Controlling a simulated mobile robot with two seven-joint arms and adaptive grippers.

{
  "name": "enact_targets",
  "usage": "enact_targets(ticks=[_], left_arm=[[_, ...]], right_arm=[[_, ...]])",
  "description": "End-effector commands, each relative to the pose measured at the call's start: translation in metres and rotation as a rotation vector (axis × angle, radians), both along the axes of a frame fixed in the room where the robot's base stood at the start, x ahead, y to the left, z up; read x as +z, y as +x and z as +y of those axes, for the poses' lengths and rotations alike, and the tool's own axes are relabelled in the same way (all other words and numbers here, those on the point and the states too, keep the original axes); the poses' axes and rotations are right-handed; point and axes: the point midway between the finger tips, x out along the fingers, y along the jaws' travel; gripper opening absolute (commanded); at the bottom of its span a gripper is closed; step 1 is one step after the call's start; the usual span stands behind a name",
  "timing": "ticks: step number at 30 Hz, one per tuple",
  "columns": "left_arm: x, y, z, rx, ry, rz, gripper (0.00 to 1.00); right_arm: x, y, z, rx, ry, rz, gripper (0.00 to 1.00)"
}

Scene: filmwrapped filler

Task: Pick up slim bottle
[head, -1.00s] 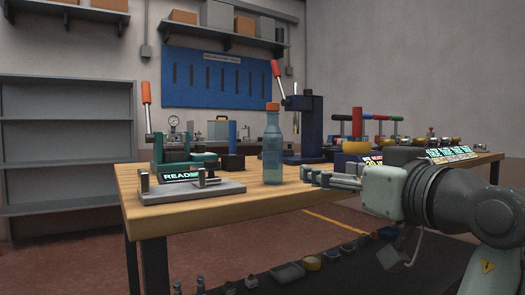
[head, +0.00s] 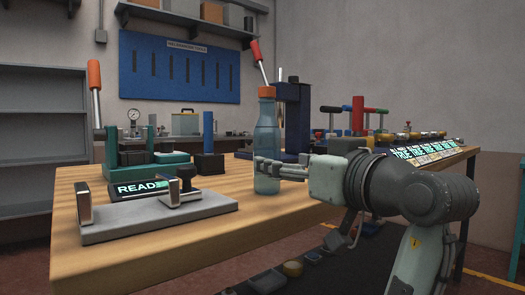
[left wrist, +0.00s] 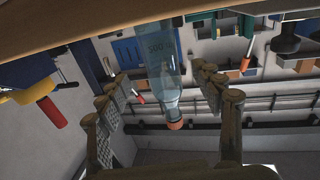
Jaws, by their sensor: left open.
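The slim bottle (head: 266,138) is clear blue with an orange cap and stands upright on the wooden table (head: 150,262) in the head view. My left gripper (head: 264,168) is level with the lower half of the bottle, and its fingers overlap the bottle there. In the left wrist view the picture is upside down; the bottle (left wrist: 163,62) appears between the two spread fingers (left wrist: 165,115), cap downward in the picture. The gripper is open, with gaps visible on both sides of the bottle. My right gripper is not in view.
A grey fixture (head: 160,215) with a READY-like sign lies at the table's front left. A green toggle clamp (head: 140,160) and a dark blue press (head: 292,115) stand behind. Red, blue and green handled clamps (head: 357,115) are at the right. Bare wood lies around the bottle's left side.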

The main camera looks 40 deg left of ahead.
Motion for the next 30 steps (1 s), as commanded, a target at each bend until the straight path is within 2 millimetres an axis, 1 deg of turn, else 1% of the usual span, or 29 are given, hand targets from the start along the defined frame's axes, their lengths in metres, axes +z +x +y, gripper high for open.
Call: enact_targets(ticks=[1, 5, 9, 13, 17, 23, 30], left_arm=[[0.000, 0.001, 0.007, 0.005, 0.002, -0.002, 0.66], [0.000, 0.004, 0.021, 0.004, 0.003, -0.002, 0.66], [0.001, 0.009, 0.042, 0.006, 0.003, -0.002, 0.66], [0.001, 0.014, 0.058, 0.004, 0.001, 0.000, 0.66], [0.001, 0.016, 0.065, 0.002, 0.001, 0.000, 0.66], [0.001, 0.016, 0.065, 0.001, 0.000, 0.000, 0.66], [0.001, 0.016, 0.065, 0.001, 0.000, 0.000, 0.37]], right_arm=[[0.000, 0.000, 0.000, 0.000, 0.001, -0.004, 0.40], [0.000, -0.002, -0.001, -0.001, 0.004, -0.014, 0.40], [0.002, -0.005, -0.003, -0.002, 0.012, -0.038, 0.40], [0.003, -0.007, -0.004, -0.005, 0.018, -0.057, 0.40], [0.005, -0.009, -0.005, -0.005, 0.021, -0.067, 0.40], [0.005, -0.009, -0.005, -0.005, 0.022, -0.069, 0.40], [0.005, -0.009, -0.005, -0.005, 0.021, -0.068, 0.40]])
